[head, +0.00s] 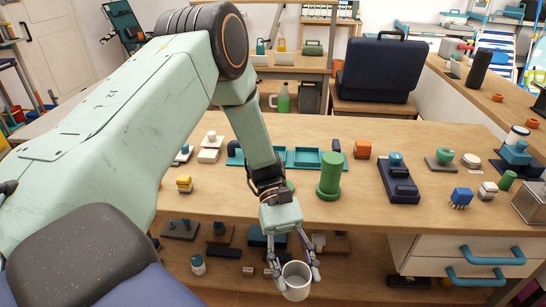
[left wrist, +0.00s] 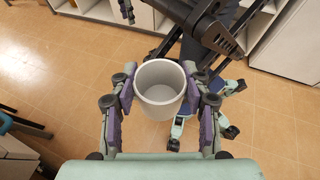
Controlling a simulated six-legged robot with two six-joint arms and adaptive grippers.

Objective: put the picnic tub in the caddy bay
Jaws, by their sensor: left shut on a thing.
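A pale grey, open-topped round tub (head: 296,282), which I take to be the picnic tub, is held upright in my left gripper (head: 292,268), in front of and below the table's front edge. In the left wrist view the tub (left wrist: 160,88) sits between both fingers of the left gripper (left wrist: 160,100), and its inside looks empty. A low teal tray with compartments (head: 305,158), likely the caddy, lies on the table behind. My left arm hides part of it, and a green cylinder stands before its right part. My right gripper is not seen.
The green flanged cylinder (head: 329,177) stands on the wooden table (head: 380,215) right of my forearm. A dark blue block fixture (head: 398,182) and an orange block (head: 362,149) are further right. Several items lie on the lower shelf. Drawers with teal handles (head: 490,255) are at right.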

